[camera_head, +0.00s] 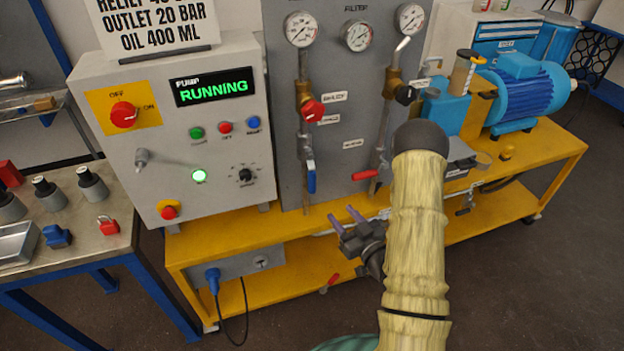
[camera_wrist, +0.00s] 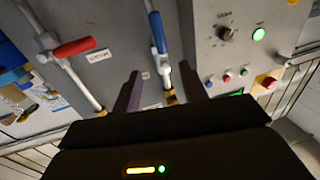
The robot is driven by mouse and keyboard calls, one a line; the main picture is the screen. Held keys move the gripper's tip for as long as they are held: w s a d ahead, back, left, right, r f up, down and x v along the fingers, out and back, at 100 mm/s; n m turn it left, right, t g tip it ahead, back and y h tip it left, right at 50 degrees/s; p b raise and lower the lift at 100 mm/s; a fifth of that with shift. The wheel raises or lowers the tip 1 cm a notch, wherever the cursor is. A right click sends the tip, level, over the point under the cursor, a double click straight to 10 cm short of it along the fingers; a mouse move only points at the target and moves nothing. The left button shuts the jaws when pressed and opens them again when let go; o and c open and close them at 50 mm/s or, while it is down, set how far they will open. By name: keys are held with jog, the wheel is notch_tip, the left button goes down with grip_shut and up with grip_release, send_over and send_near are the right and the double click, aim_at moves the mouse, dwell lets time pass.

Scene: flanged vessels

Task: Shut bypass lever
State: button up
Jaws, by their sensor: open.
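A blue-handled lever (camera_head: 311,178) hangs in line with the left pipe on the grey panel. A red-handled lever (camera_head: 365,174) sits crosswise on the right pipe. I cannot read which small label says bypass. My gripper (camera_head: 346,214) is open and empty, in front of the panel's lower edge and below both levers. In the wrist view, the blue lever (camera_wrist: 157,33) shows beyond the gap between my fingers (camera_wrist: 160,82), apart from them. The red lever (camera_wrist: 75,47) lies to the left there. My arm hides part of the bench to the right.
A control box (camera_head: 180,130) with a green RUNNING display stands left of the panel. A red knob (camera_head: 312,110) sits above the blue lever. Gauges (camera_head: 301,29) top the panel. A blue motor (camera_head: 525,85) stands right on the yellow bench (camera_head: 210,245).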

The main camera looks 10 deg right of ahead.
aim_at(314, 182)
jog(key=p+x, duration=0.3)
jog(key=x, duration=1.4)
jog(key=shift+s, duration=0.1)
grip_shut()
